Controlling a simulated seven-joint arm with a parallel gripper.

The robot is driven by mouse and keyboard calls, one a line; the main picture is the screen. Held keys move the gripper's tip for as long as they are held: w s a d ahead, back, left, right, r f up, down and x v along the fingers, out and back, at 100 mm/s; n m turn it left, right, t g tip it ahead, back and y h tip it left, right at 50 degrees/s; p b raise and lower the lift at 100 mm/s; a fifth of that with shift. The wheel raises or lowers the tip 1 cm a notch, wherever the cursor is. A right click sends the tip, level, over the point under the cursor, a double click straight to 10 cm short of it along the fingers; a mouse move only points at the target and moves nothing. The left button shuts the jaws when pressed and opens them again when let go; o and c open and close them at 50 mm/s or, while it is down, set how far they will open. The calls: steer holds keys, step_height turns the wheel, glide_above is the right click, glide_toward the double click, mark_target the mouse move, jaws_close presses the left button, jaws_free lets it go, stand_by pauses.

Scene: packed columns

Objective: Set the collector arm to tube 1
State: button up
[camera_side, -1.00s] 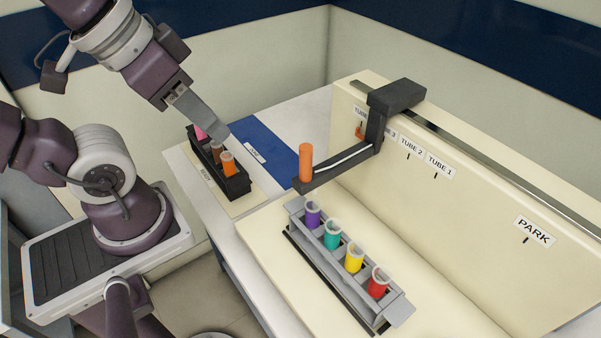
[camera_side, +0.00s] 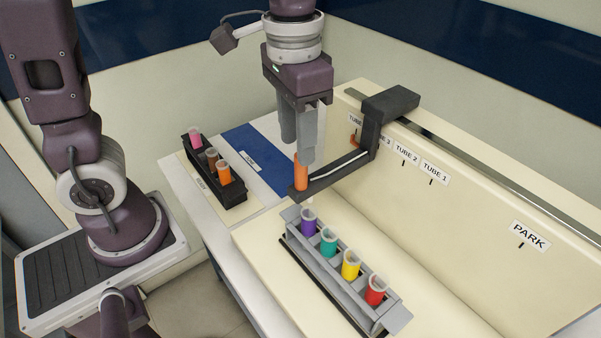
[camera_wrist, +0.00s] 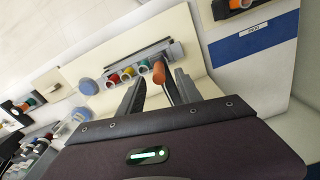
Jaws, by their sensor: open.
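The collector arm (camera_side: 337,172) is a dark bar that reaches out from a carriage (camera_side: 388,103) on the rail of the cream panel. An orange upright handle (camera_side: 301,174) stands at its outer end. The carriage is at the left end of the label row, near the partly hidden TUBE 3 and TUBE 4 end. The TUBE 1 label (camera_side: 435,171) is farther right along the panel. My gripper (camera_side: 299,152) is open, pointing down at the orange handle, its fingers near the handle's top. In the wrist view, the handle (camera_wrist: 159,72) shows between or close to the fingers; contact is unclear.
A grey rack (camera_side: 345,270) with purple, green, yellow and red tubes stands below the collector arm. A black rack (camera_side: 215,172) with several tubes sits at left beside a blue mat (camera_side: 258,158). A PARK label (camera_side: 530,235) is at the panel's right.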

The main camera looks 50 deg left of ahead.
mark_target(301, 187)
steer(key=shift+w+d+f, duration=0.2)
steer(key=shift+w+f, duration=0.05)
steer(key=shift+f, duration=0.2)
step_height(301, 187, down, 7)
steer(key=shift+r, duration=0.1)
jaws_close()
stand_by(1.1)
